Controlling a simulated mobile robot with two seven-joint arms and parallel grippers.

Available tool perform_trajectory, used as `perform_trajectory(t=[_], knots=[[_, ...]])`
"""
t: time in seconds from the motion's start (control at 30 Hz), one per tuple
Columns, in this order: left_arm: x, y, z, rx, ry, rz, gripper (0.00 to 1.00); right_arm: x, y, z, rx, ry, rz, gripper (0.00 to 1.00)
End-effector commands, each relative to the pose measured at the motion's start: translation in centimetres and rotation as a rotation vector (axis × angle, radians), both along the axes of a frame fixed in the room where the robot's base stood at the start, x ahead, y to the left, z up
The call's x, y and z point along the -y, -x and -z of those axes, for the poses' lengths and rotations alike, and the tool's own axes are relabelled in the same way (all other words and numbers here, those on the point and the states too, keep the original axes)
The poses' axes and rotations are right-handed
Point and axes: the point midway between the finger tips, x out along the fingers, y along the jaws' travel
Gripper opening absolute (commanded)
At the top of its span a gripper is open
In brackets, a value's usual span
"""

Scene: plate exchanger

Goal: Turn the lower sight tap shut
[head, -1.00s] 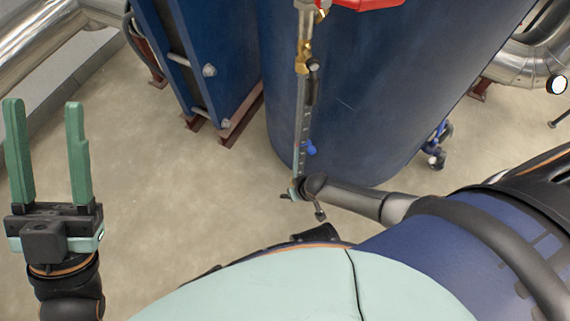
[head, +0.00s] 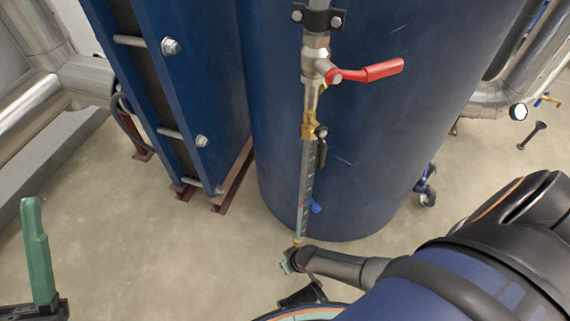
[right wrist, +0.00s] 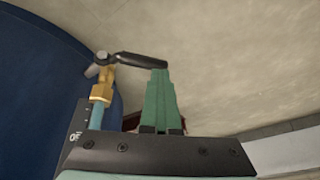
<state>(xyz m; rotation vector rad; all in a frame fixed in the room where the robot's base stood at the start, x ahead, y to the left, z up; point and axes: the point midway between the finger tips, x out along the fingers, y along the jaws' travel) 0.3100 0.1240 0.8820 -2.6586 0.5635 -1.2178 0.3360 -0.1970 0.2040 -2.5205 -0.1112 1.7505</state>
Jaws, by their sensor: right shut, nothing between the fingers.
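The lower sight tap is a brass fitting (right wrist: 103,85) at the end of the slim sight tube in the right wrist view. Its black lever (right wrist: 140,60) points right, crosswise to the tube. My right gripper (right wrist: 160,75) is shut, its green fingers together and empty. Their tips are at the lever's outer end; I cannot tell whether they touch it. In the head view my right gripper (head: 287,266) is small at the tube's foot, and the wrist hides most of the tap. My left gripper's one visible finger (head: 38,250) stands at the lower left, the other out of frame.
The sight tube (head: 306,185) runs down the front of a blue tank (head: 390,140). An upper tap with a black lever (head: 321,153) and a red-handled valve (head: 370,72) sit above. A blue plate pack (head: 195,90) stands left. Open floor (head: 130,240) lies in front.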

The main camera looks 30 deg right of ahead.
Motion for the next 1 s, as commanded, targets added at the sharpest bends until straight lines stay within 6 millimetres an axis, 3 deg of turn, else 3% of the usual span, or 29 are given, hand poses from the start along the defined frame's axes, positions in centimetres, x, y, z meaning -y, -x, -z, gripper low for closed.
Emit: perform_trajectory(t=[0.33,1.0], knots=[[0.3,0.1,1.2,-0.013,-0.003,0.020,0.50,0.0,0.0,1.2,0.000,-0.003,0.001,0.00],[0.3,0.1,1.2,-0.011,0.001,0.021,0.50,0.1,0.0,1.4,0.000,-0.002,0.000,0.00]])
